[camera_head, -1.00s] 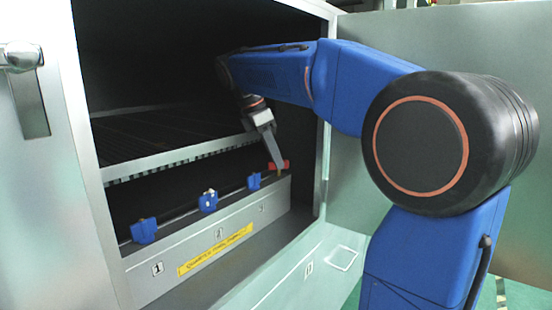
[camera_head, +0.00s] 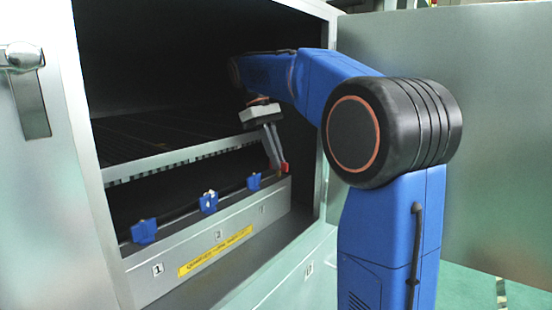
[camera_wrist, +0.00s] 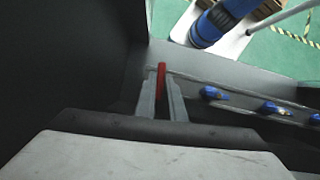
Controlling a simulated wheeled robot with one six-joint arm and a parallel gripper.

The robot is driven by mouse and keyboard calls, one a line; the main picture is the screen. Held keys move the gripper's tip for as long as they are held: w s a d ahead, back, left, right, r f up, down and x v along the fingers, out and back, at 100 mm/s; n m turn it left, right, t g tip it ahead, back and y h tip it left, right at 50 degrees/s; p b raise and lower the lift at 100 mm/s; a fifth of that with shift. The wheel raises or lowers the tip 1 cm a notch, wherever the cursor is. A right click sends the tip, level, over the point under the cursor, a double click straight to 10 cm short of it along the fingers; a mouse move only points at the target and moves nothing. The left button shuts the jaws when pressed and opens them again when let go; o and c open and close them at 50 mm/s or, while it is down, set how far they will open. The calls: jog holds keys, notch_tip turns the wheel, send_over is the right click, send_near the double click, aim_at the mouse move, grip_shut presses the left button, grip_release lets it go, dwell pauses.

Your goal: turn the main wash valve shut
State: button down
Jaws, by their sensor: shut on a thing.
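The red valve handle (camera_head: 285,167) is at the right end of the pipe row inside the cabinet. It also shows in the wrist view (camera_wrist: 161,70), a narrow red bar between the finger ends. My gripper (camera_head: 277,164) reaches down into the cabinet from above, its fingers shut on the red handle. In the wrist view my gripper (camera_wrist: 161,88) has a finger on each side of the handle. The fingers hide part of the handle and the valve body under it.
Several blue valve handles (camera_head: 144,231) stand along the same pipe to the left. A yellow label strip (camera_head: 214,251) is on the ledge front below. A metal rack (camera_head: 170,160) spans the cabinet above the valves. The open door (camera_head: 480,130) stands at the right.

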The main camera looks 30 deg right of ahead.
jog(key=shift+m+y, duration=0.3)
jog(key=shift+m, duration=0.4)
jog(key=c, duration=1.8)
grip_release()
jog(key=shift+c, duration=0.2)
jog(key=shift+n, duration=0.3)
